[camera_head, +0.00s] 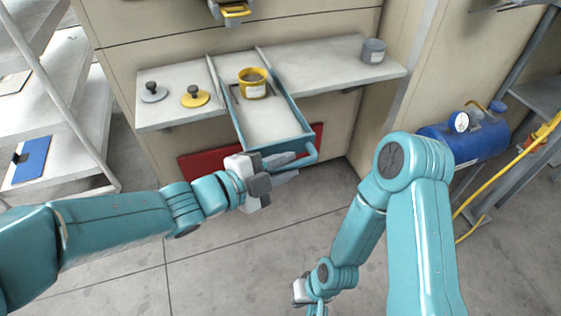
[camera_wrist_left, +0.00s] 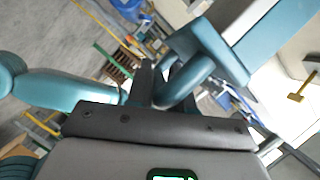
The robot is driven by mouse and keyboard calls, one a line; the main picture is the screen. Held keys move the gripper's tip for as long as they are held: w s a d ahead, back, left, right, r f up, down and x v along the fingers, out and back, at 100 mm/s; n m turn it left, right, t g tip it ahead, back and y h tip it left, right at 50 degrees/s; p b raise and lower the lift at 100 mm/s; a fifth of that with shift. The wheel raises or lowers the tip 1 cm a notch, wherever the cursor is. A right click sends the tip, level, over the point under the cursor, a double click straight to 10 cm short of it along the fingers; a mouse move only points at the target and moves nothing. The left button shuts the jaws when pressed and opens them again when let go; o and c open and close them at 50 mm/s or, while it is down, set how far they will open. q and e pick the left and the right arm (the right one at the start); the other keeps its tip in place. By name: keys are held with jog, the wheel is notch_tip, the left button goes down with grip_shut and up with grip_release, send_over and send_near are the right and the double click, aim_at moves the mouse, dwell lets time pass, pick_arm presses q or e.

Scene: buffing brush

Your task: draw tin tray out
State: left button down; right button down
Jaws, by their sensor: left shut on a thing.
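The tin tray (camera_head: 268,122) is a teal-sided, pale-floored tray between two rails on the wall shelf, and its front end sticks out past the shelf edge. A yellow tin (camera_head: 254,86) with a white label stands in its back part. My left gripper (camera_head: 284,168) is at the tray's front and shut on its teal bar handle (camera_head: 310,153). In the left wrist view the handle (camera_wrist_left: 188,82) lies at the dark fingers. My right gripper (camera_head: 303,292) is low in the head view, away from the tray, mostly hidden by its own arm.
A grey tin (camera_head: 373,50) stands at the shelf's right end. A grey knobbed disc (camera_head: 153,93) and a yellow one (camera_head: 195,96) lie on the left part. A blue air tank (camera_head: 470,138) stands at right. Floor in front is clear.

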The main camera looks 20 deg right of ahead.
pick_arm(q)
jog(key=shift+s+f+b, duration=0.1)
jog(key=shift+s+b, duration=0.35)
jog(key=shift+s, duration=0.75)
jog(key=c, duration=1.4)
grip_release()
jog(key=shift+s, duration=0.1)
jog(key=p+v, duration=0.5)
jog(key=v, duration=1.1)
jog(key=shift+s+a, duration=0.1)
jog(key=shift+a, duration=0.05)
